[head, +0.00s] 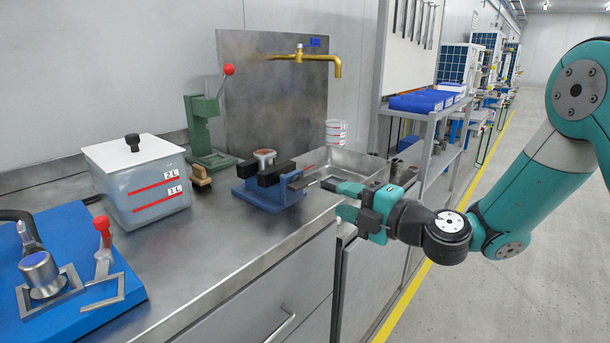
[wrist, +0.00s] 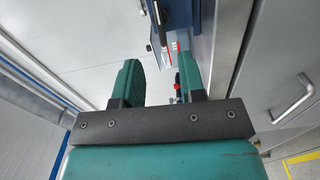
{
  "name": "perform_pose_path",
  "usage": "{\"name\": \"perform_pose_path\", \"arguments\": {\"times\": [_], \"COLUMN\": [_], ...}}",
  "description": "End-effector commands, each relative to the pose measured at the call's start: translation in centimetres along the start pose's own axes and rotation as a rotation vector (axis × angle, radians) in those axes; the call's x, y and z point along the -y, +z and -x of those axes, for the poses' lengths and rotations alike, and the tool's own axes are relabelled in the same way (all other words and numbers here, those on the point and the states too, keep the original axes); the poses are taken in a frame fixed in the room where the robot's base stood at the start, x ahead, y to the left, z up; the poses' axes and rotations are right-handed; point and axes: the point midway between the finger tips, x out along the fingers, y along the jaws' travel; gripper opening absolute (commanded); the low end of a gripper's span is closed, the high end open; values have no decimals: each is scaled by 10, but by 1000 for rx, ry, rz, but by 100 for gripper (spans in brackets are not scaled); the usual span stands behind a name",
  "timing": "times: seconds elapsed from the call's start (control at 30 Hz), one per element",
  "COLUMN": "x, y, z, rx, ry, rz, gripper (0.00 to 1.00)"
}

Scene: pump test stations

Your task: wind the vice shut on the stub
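The blue vice (head: 262,196) stands on the steel bench near its front edge, with two dark jaw blocks. The stub (head: 264,155), a round brownish piece, shows upright between the jaws; whether they touch it cannot be told. A grey bar, apparently the vice handle (head: 303,181), sticks out at the right side of the vice. My gripper (head: 334,197) is just right of it, fingers apart and pointing at the vice. In the wrist view both green fingers (wrist: 158,80) are spread with nothing clasped; the blue vice (wrist: 180,12) and grey handle (wrist: 156,24) lie beyond the tips.
A lidded clear tank (head: 140,185) and a blue base (head: 75,270) with a red-knobbed lever are on the left. A green press (head: 205,125) stands behind, and a brass tap (head: 318,59) over the sink. The floor at right is clear.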

Motion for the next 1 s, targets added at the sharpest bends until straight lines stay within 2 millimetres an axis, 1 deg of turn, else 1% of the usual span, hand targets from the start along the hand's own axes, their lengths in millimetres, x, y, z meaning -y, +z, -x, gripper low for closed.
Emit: {"name": "perform_pose_path", "arguments": {"times": [0.03, 0.2, 0.3, 0.43, 0.6, 0.9, 0.97, 1.0], "x": [-5, -5, -4, -2, 0, 0, 0, 0], "y": [-2, -2, -2, -1, 0, 0, 0, 0], "z": [-13, -51, -70, -89, -100, -102, -102, -102], "rx": [-5, -4, -4, -3, 0, 0, 0, 0], "ry": [1, 2, 1, 1, 0, 1, 0, 0], "rz": [2, 2, 1, 0, 0, -1, -1, -1], "gripper": [37, 37, 37, 37, 37, 37, 23, 14]}}
